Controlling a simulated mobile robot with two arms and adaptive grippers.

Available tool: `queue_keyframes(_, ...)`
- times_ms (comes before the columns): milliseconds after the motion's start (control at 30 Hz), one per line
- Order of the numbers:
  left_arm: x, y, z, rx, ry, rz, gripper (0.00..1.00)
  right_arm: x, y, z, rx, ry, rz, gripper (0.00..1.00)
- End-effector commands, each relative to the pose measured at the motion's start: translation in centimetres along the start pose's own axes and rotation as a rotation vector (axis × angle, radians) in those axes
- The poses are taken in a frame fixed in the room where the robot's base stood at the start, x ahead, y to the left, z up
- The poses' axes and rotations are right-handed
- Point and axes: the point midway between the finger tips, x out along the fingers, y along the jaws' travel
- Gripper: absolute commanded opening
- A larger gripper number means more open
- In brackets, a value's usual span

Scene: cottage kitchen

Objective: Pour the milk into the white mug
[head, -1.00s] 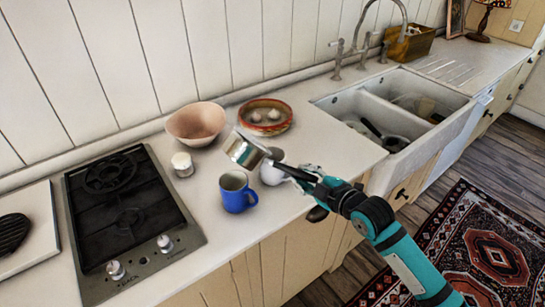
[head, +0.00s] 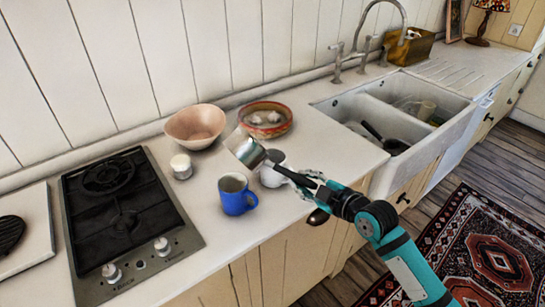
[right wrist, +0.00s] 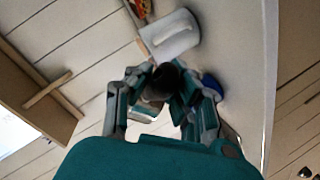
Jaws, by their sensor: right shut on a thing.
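No milk stream shows, and the milk level cannot be made out. My left gripper is not in view.
A blue mug (head: 237,194) stands close to the white mug, nearer the front edge. A pink bowl (head: 195,125), a patterned orange bowl (head: 265,120) and a small white jar (head: 181,166) stand behind. A gas hob (head: 125,220) is left, a sink (head: 365,140) right.

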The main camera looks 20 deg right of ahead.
Motion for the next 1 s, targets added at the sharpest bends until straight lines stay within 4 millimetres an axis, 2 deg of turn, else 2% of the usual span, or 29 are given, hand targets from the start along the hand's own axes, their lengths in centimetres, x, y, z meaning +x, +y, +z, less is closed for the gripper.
queue_keyframes(1000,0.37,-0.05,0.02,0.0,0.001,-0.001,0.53,0.05,-0.02,-0.07,0.073,0.021,-0.009,0.0)
